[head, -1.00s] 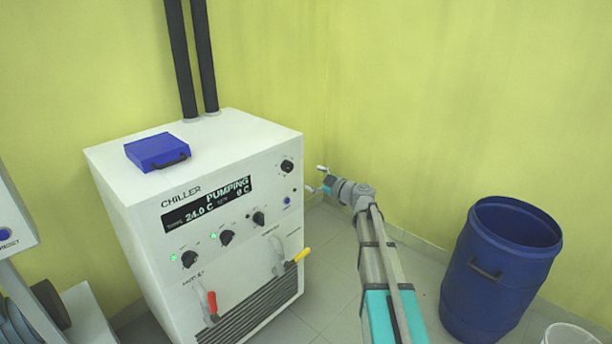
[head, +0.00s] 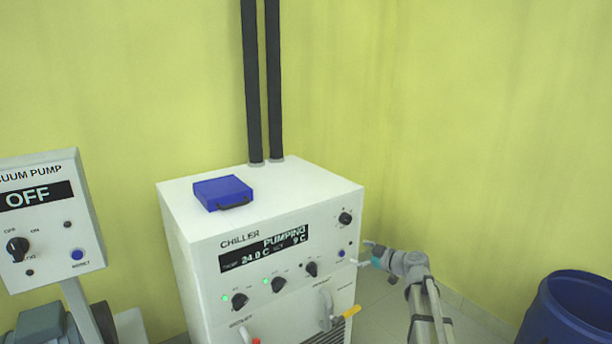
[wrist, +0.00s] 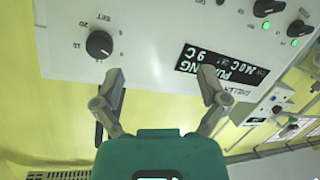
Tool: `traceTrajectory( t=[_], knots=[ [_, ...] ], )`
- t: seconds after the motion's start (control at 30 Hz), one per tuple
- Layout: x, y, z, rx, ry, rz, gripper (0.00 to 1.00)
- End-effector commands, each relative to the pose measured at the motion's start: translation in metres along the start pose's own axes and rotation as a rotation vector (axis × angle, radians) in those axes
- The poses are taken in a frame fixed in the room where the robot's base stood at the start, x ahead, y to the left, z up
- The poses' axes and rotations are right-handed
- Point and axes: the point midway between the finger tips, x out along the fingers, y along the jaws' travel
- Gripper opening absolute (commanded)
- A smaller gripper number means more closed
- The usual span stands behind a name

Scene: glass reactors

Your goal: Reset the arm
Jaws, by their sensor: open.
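My gripper (head: 365,253) is open and empty at the right edge of the chiller's front, beside the panel. In the wrist view its two grey fingers (wrist: 162,78) are spread apart, with the panel behind them. The white chiller (head: 205,265) stands in the corner. The panel's black knob (wrist: 99,45) shows left of the fingers in the wrist view, and the display (wrist: 224,68) shows behind the right finger. I see no clear contact with the chiller.
A blue case (head: 222,192) lies on the chiller's top, in front of two black pipes (head: 262,90). A vacuum pump panel (head: 45,255) reading OFF stands at left. A blue barrel (head: 570,315) is at lower right. Yellow walls close off the corner behind.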

Motion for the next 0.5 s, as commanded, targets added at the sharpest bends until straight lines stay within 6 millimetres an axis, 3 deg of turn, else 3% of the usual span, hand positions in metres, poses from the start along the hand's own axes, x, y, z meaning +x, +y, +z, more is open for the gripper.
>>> traceTrajectory(
  t=[0.1,0.5],
  knots=[
    [-0.001,-0.041,0.006,0.097,-0.089,-0.091,0.93],
    [-0.026,-0.148,0.042,0.447,-0.511,-0.249,0.93]
  ],
)
